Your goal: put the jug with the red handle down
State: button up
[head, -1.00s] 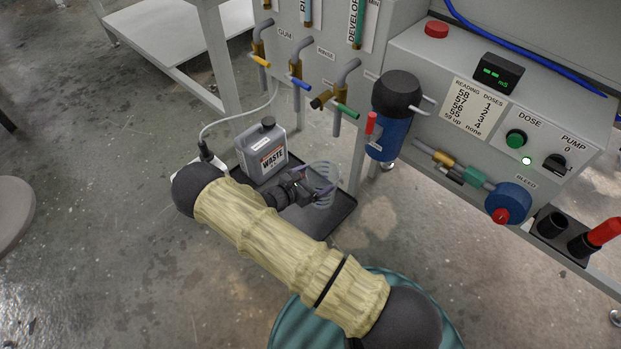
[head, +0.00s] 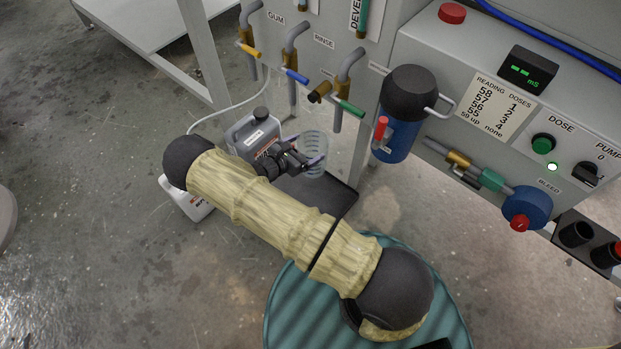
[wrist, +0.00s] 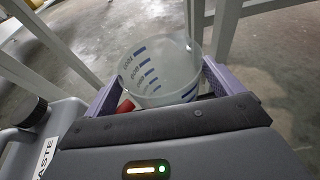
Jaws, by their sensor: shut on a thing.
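The clear jug (head: 315,146) with blue measuring marks is above or on the black tray (head: 338,196), beside the grey waste can (head: 246,131). I cannot tell if its base touches the tray. My gripper (head: 307,164) is shut on the jug. In the wrist view the jug (wrist: 160,70) stands between the purple fingers of my gripper (wrist: 160,88). A bit of its red handle (wrist: 125,104) shows at its lower left; the rest is hidden. The jug looks empty.
Taps with yellow, blue and green (head: 350,108) levers hang above the tray. A blue canister with a black cap (head: 408,92) is to the right. A white bottle (head: 190,200) is on the floor behind my arm. A machine leg stands right of the jug.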

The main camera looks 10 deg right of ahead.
notch_tip(320, 180, down, 6)
jog(key=b, duration=0.3)
jog(key=shift+b, duration=0.3)
jog(key=shift+f, duration=0.15)
jog(key=shift+f+b, duration=1.3)
jog(key=shift+f, duration=0.55)
jog(key=shift+f, duration=0.1)
jog(key=o, duration=1)
